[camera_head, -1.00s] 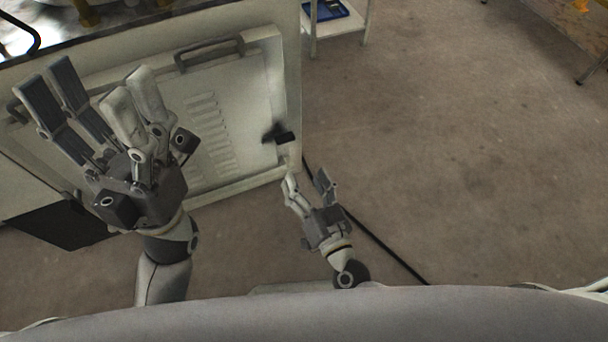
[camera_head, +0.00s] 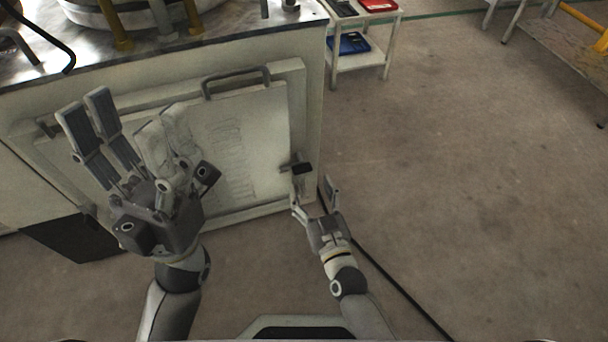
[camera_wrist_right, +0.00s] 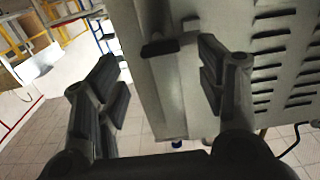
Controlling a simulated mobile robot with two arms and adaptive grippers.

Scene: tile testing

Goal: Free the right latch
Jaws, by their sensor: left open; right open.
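The right latch (camera_head: 297,168) is a small dark handle on the right edge of the pale cabinet panel (camera_head: 248,140). In the right wrist view the latch (camera_wrist_right: 160,47) shows as a dark bar at the panel's edge, ahead of the fingers and between them in the picture. My right gripper (camera_head: 318,200) is open and empty just below the latch, apart from it. In the right wrist view its fingers (camera_wrist_right: 160,85) stand wide apart. My left gripper (camera_head: 125,125) is open and empty in front of the left part of the panel, hiding some of it.
A grey bar handle (camera_head: 237,82) sits at the panel's top. The cabinet's metal top (camera_head: 240,38) carries equipment. A white cart (camera_head: 362,58) with blue and red trays stands behind at right.

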